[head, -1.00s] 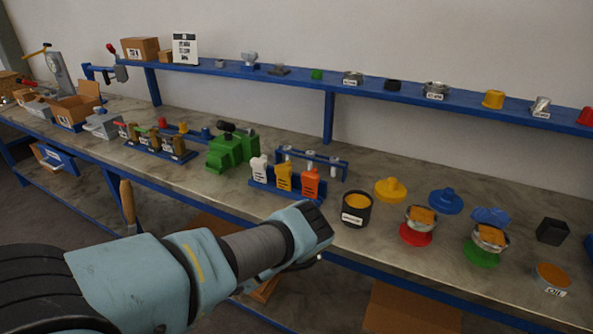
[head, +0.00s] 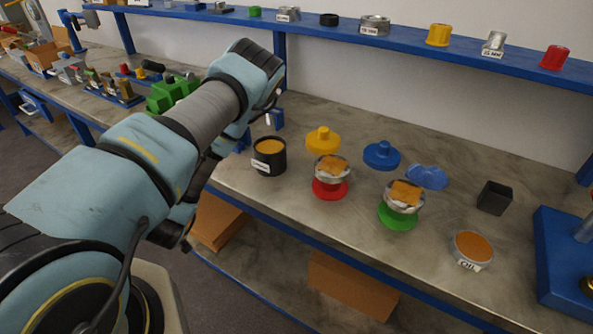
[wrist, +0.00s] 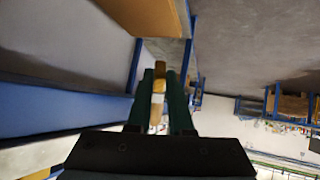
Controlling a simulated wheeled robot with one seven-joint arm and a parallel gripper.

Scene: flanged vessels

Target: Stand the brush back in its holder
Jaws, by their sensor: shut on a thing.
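My gripper (wrist: 161,78) shows in the wrist view, its two dark green fingers shut on a slim thing with brown, yellow and pale bands, which I take to be the brush (wrist: 157,104). Its far end shows just past the fingertips. In the head view my arm hides the gripper and brush. An open black square cup (head: 494,198), which looks like the holder, stands upright on the right part of the bench. It appears empty, and my gripper is well to the left of it.
A blue stand (head: 565,260) is far right. A shelf runs behind.

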